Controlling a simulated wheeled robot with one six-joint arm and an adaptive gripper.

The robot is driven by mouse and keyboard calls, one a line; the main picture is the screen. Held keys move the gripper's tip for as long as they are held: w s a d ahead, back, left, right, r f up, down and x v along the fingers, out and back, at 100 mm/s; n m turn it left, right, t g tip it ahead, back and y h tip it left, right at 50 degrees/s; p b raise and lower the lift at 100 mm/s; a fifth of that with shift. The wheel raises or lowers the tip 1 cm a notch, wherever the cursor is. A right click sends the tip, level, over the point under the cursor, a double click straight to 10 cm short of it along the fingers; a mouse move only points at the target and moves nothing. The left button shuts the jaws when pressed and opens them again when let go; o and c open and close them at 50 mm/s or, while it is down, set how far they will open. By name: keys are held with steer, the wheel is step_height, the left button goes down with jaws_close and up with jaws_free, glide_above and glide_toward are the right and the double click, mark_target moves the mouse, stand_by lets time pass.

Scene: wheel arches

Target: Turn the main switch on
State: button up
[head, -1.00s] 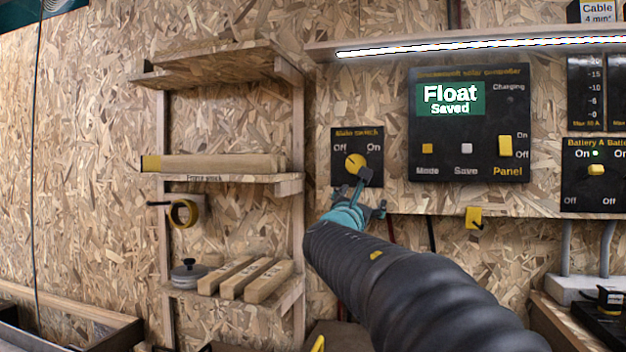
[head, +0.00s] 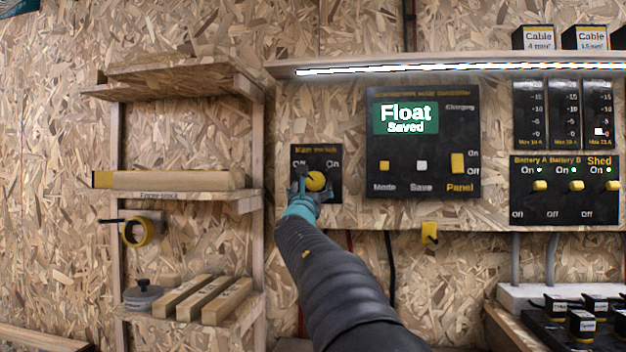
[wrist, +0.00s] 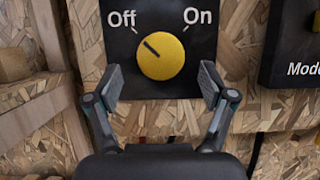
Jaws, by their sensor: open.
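The main switch (head: 316,181) is a round yellow knob on a black plate with "Off" at upper left and "On" at upper right. In the wrist view the knob (wrist: 161,56) has a dark pointer mark aimed up and left, toward "Off". My gripper (wrist: 160,84) is open, with one grey fingertip pad to the lower left of the knob and one to the lower right. A gap shows on both sides of the knob. In the head view my gripper (head: 310,184) is in front of the plate and covers part of it.
To the right is a black controller panel (head: 423,150) reading "Float Saved". Farther right is a battery switch panel (head: 563,200). A lit shelf (head: 450,62) runs above. A wooden rack (head: 255,150) stands to the left, and a yellow tag (head: 429,232) hangs below the controller.

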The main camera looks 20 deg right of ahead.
mark_target(314, 183)
steer(key=shift+p+x, duration=0.5)
steer(key=shift+x, duration=1.3)
steer(key=c, duration=1.2)
